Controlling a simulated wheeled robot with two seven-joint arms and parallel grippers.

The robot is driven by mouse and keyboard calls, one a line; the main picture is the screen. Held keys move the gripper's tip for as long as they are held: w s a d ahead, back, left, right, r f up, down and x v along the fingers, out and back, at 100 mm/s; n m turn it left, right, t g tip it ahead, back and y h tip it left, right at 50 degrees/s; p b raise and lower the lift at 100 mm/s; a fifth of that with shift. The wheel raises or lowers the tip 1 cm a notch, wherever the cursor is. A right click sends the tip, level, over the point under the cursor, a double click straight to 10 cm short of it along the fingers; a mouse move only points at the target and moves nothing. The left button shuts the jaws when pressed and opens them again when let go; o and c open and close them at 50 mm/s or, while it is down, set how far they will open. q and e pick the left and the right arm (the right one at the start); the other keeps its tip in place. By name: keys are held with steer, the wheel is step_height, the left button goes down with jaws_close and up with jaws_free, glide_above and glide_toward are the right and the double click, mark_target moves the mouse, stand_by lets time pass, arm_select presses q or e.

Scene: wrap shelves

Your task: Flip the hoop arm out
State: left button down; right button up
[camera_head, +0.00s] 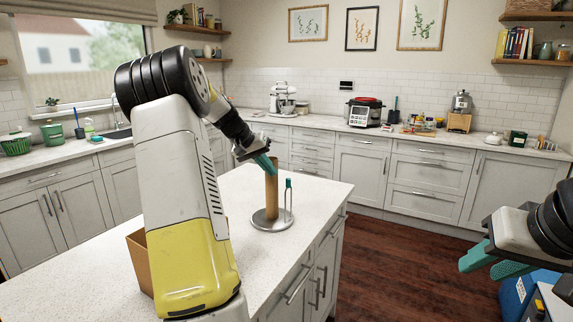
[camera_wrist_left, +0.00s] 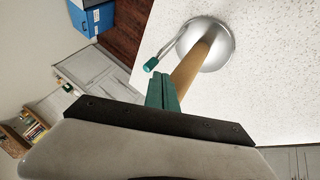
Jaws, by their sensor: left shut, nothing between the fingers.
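A holder with a round steel base (camera_head: 272,223) stands on the white island, and its base shows in the left wrist view (camera_wrist_left: 221,53). A brown cardboard tube (camera_head: 271,195) stands upright on it. The thin metal hoop arm (camera_head: 289,203) rises upright right beside the tube, with a teal tip (camera_wrist_left: 151,64). My left gripper (camera_head: 266,162) is shut and empty at the tube's upper end, near the hoop arm tip; its fingers also show in the left wrist view (camera_wrist_left: 162,90). I cannot tell whether they touch the tube. My right gripper (camera_head: 492,266) is open and empty, off the island at the right.
The island top (camera_head: 320,190) is clear around the holder. A brown box (camera_head: 138,262) stands partly behind my left arm. A blue bin (camera_head: 516,294) is below my right gripper. Counters with a multicooker (camera_head: 363,113) and a stand mixer (camera_head: 282,100) line the back.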

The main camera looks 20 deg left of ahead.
arm_select(q)
steer(key=x, duration=0.5)
stand_by(0.3)
